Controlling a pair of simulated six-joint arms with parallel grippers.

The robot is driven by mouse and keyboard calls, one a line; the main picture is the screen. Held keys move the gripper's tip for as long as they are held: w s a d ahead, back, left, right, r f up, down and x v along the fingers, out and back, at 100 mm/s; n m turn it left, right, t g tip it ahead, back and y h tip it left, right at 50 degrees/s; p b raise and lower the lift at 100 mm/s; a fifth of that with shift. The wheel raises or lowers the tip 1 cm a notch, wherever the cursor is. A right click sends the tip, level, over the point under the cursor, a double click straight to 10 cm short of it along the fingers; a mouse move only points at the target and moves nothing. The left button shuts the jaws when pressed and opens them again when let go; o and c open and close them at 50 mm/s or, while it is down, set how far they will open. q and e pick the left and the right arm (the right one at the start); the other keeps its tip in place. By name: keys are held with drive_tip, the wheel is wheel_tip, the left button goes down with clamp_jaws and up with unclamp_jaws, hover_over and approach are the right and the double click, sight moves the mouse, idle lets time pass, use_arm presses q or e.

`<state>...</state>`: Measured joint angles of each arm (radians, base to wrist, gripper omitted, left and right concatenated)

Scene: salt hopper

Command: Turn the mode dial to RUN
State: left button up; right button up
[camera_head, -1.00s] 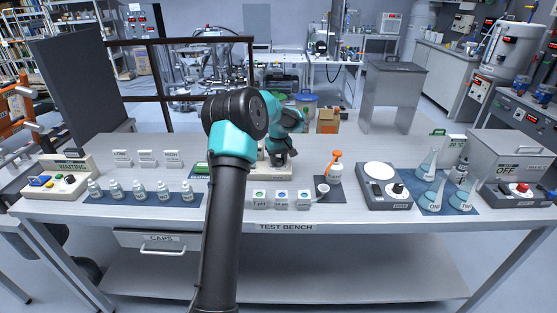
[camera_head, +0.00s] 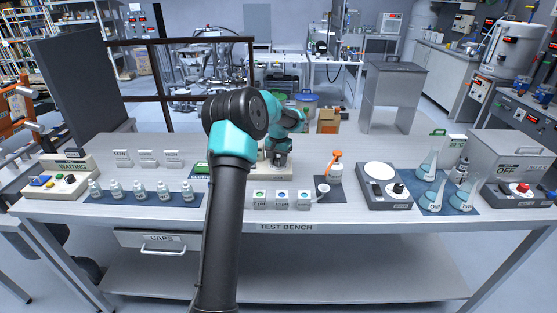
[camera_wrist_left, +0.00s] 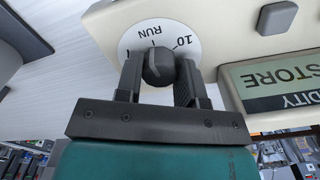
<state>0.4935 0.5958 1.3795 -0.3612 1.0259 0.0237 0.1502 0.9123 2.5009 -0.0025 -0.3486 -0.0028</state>
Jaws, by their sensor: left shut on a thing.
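The mode dial (camera_wrist_left: 158,66) is a dark round knob on a white disc marked RUN and 10, on a cream instrument panel (camera_wrist_left: 215,45). My left gripper (camera_wrist_left: 157,78) is shut on the knob, with one dark finger on each side in the left wrist view. A short mark shows between the knob and the word RUN; I cannot tell if it is the knob's pointer or a tick. The panel's display (camera_wrist_left: 270,85) reads STORE. In the head view the instrument (camera_head: 264,172) is mostly hidden behind my left arm. My right gripper is not in view.
Small labelled caps or blocks (camera_head: 281,201) stand in front of the instrument. Several small bottles (camera_head: 139,191) stand on a blue mat to the left.

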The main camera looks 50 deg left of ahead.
sight(279, 160)
use_arm(q)
drive_tip(key=shift+m, duration=0.6)
drive_tip(key=o, duration=0.9)
drive_tip(key=shift+r, duration=0.1)
wheel_tip(279, 160, up, 17)
drive_tip(key=shift+r, duration=0.15)
idle(0.5)
